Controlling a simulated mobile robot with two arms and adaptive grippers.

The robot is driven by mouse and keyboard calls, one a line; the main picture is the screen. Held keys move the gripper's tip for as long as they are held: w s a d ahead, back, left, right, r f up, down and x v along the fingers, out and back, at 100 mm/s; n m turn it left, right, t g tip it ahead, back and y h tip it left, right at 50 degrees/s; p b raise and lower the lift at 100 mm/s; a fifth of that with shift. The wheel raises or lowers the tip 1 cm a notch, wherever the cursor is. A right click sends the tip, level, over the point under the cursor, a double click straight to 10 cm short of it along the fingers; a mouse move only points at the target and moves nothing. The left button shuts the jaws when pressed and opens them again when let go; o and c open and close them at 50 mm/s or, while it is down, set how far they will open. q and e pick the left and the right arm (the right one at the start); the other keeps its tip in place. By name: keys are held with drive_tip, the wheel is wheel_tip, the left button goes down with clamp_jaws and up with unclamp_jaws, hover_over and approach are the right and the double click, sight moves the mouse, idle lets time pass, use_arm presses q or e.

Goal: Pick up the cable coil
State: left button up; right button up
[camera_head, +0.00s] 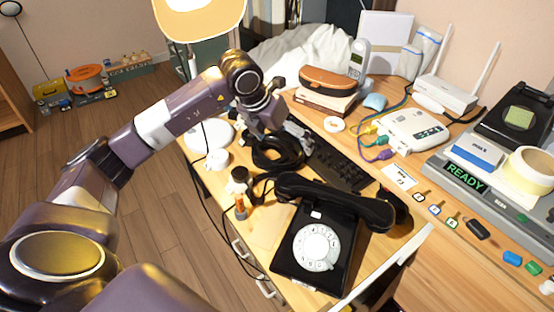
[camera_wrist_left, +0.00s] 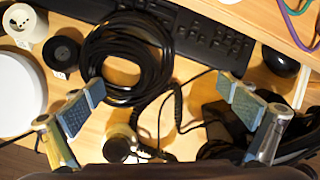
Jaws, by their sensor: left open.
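The cable coil (camera_head: 264,160) is a black bundled ring lying on the wooden desk, left of the keyboard. In the left wrist view the coil (camera_wrist_left: 155,62) lies just beyond my fingertips, towards the left finger, with bare wood showing through its middle. My left gripper (camera_head: 279,128) is over the desk near the coil and partly hides it in the head view. In the left wrist view the gripper (camera_wrist_left: 159,106) has its fingers wide apart with nothing between them. My right gripper is not in view.
A black dial phone (camera_head: 316,248) with its handset (camera_head: 335,202) stands in front of the coil. A black keyboard (camera_head: 340,165) lies right of it. A small dark-topped jar (camera_head: 239,178) and an orange-banded item (camera_head: 240,207) stand close. A curly phone cord (camera_wrist_left: 178,108) runs beside the coil.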

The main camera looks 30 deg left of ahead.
use_arm(q)
drive_tip(key=a, duration=0.2)
drive_tip(key=a+f+y, duration=0.1)
drive_tip(key=a, duration=0.1)
drive_tip(key=a+y, duration=0.1)
drive_tip(key=shift+w+a+f+n+g+b, duration=0.2)
drive_tip(key=shift+a+f+n+g+b, duration=0.1)
drive_tip(key=shift+a+n, duration=0.1)
drive_tip(key=x, duration=0.5)
drive_tip(key=shift+s+d+f, duration=0.1)
drive_tip(key=shift+d, duration=0.05)
drive_tip(key=shift+w+f+b, duration=0.25)
drive_tip(key=shift+f+b, duration=0.05)
drive_tip(key=shift+f, duration=0.1)
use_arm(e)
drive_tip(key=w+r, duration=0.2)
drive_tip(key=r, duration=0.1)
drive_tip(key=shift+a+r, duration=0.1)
use_arm(q)
drive_tip(key=shift+r, duration=0.1)
drive_tip(key=shift+c, duration=0.6)
drive_tip(key=c, duration=1)
